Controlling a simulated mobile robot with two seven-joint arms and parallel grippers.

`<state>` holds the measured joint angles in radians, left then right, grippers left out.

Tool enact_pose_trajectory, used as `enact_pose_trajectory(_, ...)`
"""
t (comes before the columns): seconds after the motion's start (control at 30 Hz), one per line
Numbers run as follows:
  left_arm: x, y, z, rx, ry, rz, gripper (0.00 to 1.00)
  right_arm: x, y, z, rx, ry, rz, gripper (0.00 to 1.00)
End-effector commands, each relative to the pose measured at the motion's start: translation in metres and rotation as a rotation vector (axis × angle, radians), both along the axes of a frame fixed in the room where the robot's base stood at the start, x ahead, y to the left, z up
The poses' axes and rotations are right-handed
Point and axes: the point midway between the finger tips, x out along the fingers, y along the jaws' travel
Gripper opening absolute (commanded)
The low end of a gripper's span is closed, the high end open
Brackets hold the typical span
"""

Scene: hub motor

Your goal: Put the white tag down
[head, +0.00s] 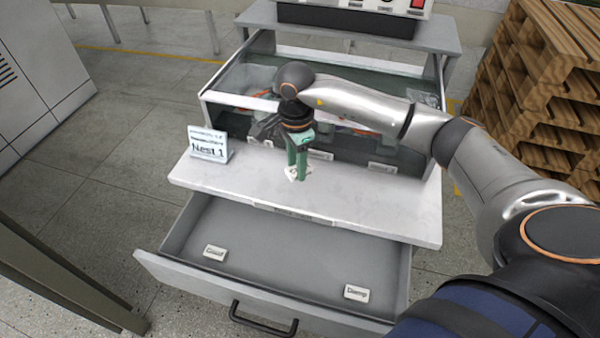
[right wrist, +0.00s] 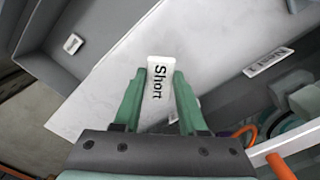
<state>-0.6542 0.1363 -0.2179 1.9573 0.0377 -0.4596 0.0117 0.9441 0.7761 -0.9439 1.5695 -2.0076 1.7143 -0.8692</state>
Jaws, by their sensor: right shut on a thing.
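The white tag (right wrist: 158,80), lettered "Short", stands between the green fingers of my right gripper (right wrist: 155,88) in the right wrist view. In the head view my right gripper (head: 298,172) points down over the white worktop (head: 370,208), near its middle, with a small bit of white at the fingertips. It is shut on the tag. The tag is at or just above the worktop; I cannot tell whether it touches. My left gripper is not in view.
A "Nest 1" sign (head: 208,143) stands at the worktop's left. Below, an open grey drawer (head: 290,250) holds two small labels, left (head: 214,252) and right (head: 356,292). Bins with parts lie behind. Wooden pallets (head: 545,90) are stacked at right. The worktop's right side is clear.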

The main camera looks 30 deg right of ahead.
Motion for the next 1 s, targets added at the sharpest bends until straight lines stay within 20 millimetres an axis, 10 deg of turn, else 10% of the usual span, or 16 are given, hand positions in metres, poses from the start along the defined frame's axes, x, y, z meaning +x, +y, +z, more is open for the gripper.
enact_pose_trajectory(0.87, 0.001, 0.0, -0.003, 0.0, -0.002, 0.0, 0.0, 0.007, -0.014, -0.054, 0.0, 0.0, 0.001, 0.0)
enact_pose_trajectory(0.9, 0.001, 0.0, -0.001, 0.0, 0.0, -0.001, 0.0, 0.007, -0.014, -0.052, 0.0, -0.001, 0.0, 0.44)
enact_pose_trajectory(1.0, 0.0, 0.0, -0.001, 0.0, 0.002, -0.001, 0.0, 0.007, -0.014, -0.052, 0.0, 0.0, 0.0, 0.56)
